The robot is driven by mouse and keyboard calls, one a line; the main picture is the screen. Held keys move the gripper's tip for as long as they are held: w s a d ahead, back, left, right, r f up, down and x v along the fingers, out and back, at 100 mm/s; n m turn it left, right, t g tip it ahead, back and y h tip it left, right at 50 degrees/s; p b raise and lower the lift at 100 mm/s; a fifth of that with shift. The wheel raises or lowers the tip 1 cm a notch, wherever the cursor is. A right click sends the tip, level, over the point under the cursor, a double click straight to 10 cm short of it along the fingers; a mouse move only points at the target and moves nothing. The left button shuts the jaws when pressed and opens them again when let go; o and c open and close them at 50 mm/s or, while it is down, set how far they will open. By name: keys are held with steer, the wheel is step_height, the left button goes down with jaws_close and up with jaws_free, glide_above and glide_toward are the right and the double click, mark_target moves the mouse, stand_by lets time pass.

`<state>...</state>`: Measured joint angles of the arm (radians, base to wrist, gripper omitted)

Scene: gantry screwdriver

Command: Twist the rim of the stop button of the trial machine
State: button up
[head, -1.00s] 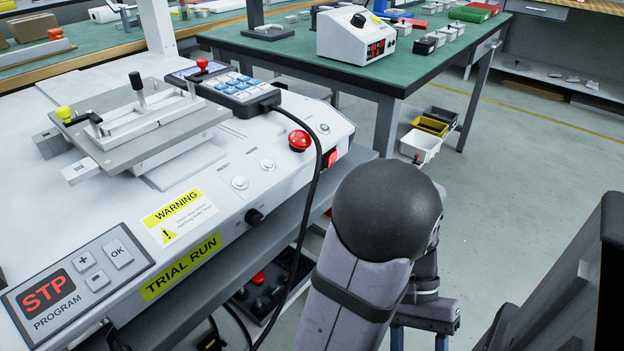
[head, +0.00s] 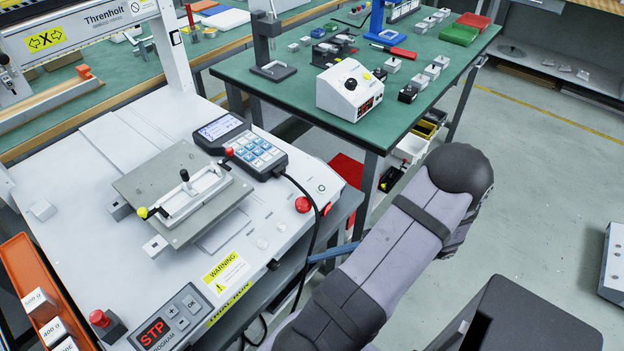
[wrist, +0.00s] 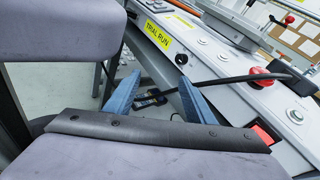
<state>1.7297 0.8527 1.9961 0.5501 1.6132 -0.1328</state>
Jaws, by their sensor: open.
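The trial machine (head: 90,210) is a white bench unit with a yellow TRIAL RUN label. Its stop button (head: 303,204) is a red mushroom cap near the front right corner. It also shows in the wrist view (wrist: 260,73), right of the fingers, standing clear of them. My gripper (wrist: 159,78) is open and empty, its two blue fingers spread in front of the machine's front face. In the head view my arm hides most of the gripper; only a blue sliver shows beside the machine's front.
A black cable (wrist: 225,78) from the keypad (head: 255,152) runs over the front edge, passing close to the stop button and the fingers. A red switch (wrist: 264,135) and a black knob (wrist: 181,59) are on the machine's front. A green table (head: 290,95) stands behind.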

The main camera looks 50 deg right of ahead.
mark_target(308, 206)
steer(key=w+d+r+m+t+h+p, duration=0.3)
steer(key=d+r+m+t+h+p, duration=0.5)
steer(key=d+m+h+p, duration=0.15)
steer(key=shift+m+g+y, duration=0.3)
steer(key=shift+m+y, duration=0.05)
steer(key=shift+y, duration=0.2)
steer(key=shift+w+a+f, duration=0.1)
steer(key=shift+w+a, duration=0.3)
steer(key=shift+w, duration=0.75)
steer(key=shift+w+a+f, duration=0.1)
steer(key=shift+w+a, duration=0.25)
steer(key=shift+w, duration=0.8)
steer(key=shift+w+a, duration=0.4)
steer(key=shift+w, duration=0.75)
steer(key=shift+c, duration=0.3)
steer(key=c, duration=1)
